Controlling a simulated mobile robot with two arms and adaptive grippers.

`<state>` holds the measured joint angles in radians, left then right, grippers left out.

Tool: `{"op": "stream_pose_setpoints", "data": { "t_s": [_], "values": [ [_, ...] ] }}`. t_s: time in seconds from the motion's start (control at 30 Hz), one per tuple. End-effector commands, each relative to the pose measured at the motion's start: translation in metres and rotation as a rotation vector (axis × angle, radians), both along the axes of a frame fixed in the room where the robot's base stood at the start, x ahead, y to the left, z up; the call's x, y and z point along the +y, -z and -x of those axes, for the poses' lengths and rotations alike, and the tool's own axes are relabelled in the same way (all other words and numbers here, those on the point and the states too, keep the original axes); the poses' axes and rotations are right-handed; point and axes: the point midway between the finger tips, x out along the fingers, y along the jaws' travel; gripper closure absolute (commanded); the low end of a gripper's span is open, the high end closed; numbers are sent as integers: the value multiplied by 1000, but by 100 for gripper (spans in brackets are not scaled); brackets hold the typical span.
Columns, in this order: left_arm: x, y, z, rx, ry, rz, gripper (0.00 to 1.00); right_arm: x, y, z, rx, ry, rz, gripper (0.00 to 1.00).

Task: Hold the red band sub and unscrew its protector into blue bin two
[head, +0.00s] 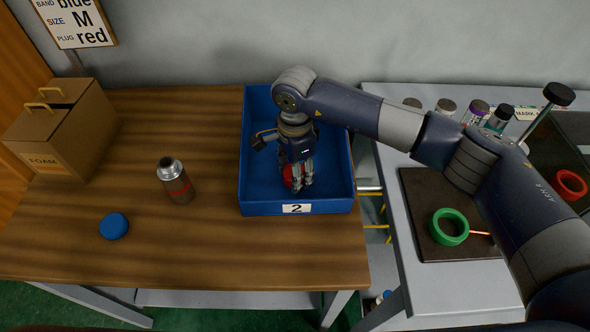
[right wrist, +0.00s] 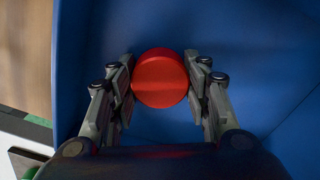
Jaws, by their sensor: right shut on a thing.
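The red band sub (head: 176,184) stands alone on the wooden table, left of the bin, a dark grey cylinder with a red band and a bare silver top. The blue bin two (head: 297,209) stands at the table's right end with a "2" label on its front. My right gripper (head: 297,186) points down inside it. Its fingers (right wrist: 160,85) are shut on a round red protector (right wrist: 160,78), which also shows partly behind the fingers in the head view (head: 288,178). I cannot tell whether the protector touches the bin floor. My left gripper is not in view.
A blue cap (head: 114,226) lies on the table left of the sub. A cardboard foam box (head: 62,135) stands at the back left. On the right, a grey bench (head: 405,270) holds a green ring (head: 448,227), a red ring (head: 570,185) and several capped cylinders.

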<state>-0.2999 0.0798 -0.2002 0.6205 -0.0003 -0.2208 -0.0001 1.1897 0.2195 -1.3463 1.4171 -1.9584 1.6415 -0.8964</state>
Motion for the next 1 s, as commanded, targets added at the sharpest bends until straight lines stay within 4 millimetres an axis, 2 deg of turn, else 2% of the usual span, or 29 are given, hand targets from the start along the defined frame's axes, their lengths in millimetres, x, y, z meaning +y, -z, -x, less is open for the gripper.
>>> {"op": "stream_pose_setpoints", "data": {
  "t_s": [0.1,0.13,0.2,0.53,0.67,0.77,1.0],
  "values": [
    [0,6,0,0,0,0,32,0,5,0,-1,0,0,85],
    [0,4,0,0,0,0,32,0,3,0,-1,0,0,49],
    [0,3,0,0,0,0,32,0,3,0,0,0,0,36],
    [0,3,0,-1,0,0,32,0,2,0,0,0,0,36],
    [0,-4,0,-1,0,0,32,0,-4,0,1,0,0,36],
    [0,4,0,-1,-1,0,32,1,-17,-1,-4,-1,-2,36],
    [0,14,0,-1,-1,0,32,1,-71,-1,-6,-1,-2,36]
  ]
}}
